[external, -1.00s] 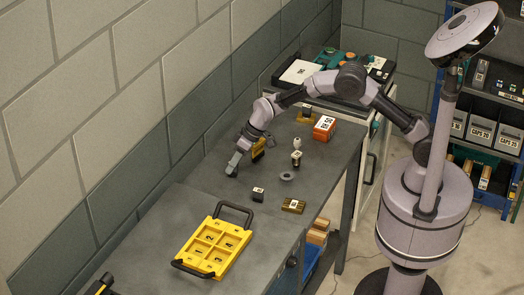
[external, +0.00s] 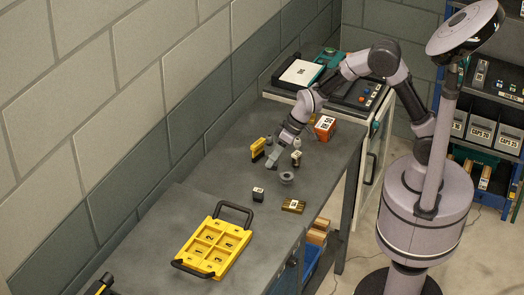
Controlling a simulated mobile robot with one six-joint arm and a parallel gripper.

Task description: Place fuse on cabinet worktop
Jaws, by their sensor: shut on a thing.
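My gripper (external: 272,161) is low over the dark grey bench (external: 225,180), to the right of a yellow block. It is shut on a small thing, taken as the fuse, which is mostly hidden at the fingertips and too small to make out. The white cabinet (external: 368,172) stands beyond the bench's far end. Its dark worktop (external: 345,98) carries a tray with a white label, a green item and a panel with small buttons. My arm passes in front of part of this worktop.
Close to the gripper are the yellow block (external: 258,148), a white knob-like item (external: 297,143), a small labelled block (external: 296,158) and a grey ring (external: 287,178). An orange box (external: 325,128) stands farther back. A yellow numbered tray (external: 213,247) lies in front. The bench's left side is clear.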

